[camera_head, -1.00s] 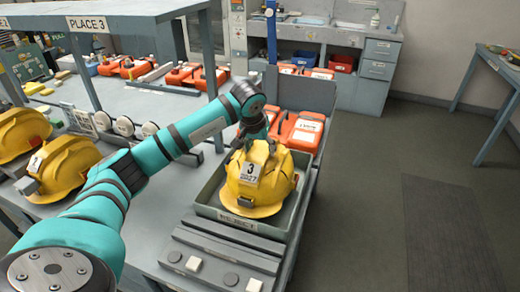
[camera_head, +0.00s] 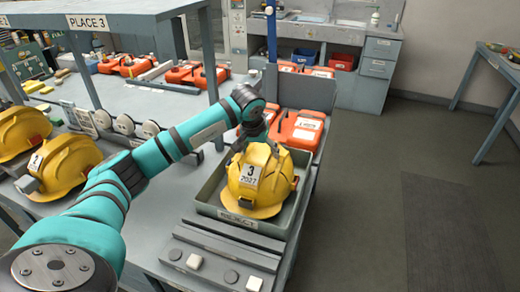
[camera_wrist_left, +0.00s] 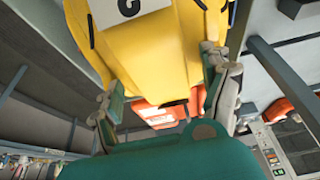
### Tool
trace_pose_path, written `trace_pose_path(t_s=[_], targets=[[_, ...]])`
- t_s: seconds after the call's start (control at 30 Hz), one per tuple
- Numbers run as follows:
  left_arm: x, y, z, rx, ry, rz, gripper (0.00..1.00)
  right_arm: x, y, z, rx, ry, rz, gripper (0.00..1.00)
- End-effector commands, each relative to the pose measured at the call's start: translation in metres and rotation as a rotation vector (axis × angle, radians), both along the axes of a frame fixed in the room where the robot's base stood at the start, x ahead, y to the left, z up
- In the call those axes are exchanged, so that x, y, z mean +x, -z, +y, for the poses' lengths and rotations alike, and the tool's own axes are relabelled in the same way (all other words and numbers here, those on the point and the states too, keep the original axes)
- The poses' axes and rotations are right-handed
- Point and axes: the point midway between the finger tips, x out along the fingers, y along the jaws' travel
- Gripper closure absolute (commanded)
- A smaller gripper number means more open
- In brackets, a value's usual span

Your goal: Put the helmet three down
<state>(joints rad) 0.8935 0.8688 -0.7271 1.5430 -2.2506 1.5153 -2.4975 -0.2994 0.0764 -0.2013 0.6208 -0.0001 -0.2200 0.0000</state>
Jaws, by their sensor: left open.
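The yellow helmet three (camera_head: 262,190), with a white tag reading 3 and 2027, sits upright in a grey-green tray (camera_head: 206,207). The tray's front plate reads REJECT. My left gripper (camera_head: 264,148) is at the helmet's top rear, its fingers partly hidden behind the helmet in the head view. In the left wrist view the helmet (camera_wrist_left: 155,55) fills the upper middle. The fingers of my left gripper (camera_wrist_left: 163,88) are open, one on each side of the shell; I cannot tell if they touch it. My right gripper is not in view.
Orange cases (camera_head: 300,130) lie just behind the tray. A grey panel with buttons (camera_head: 215,255) is in front of it. A shelf marked PLACE 3 (camera_head: 88,22) overhangs at upper left.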

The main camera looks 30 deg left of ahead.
Motion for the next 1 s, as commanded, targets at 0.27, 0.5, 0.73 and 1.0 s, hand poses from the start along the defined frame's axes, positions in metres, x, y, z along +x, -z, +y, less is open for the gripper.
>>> trace_pose_path(t_s=[0.27,0.5,0.73,1.0], targets=[[-0.013,-0.038,-0.003,0.002,0.001,-0.008,0.19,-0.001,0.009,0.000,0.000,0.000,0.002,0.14],[-0.033,-0.084,-0.008,0.002,0.001,-0.005,0.19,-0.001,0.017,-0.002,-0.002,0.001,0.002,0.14],[-0.043,-0.109,-0.010,0.000,0.000,-0.001,0.19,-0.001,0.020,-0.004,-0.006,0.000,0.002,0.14],[-0.045,-0.113,-0.011,0.000,0.000,0.000,0.19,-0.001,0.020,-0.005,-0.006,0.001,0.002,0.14]])
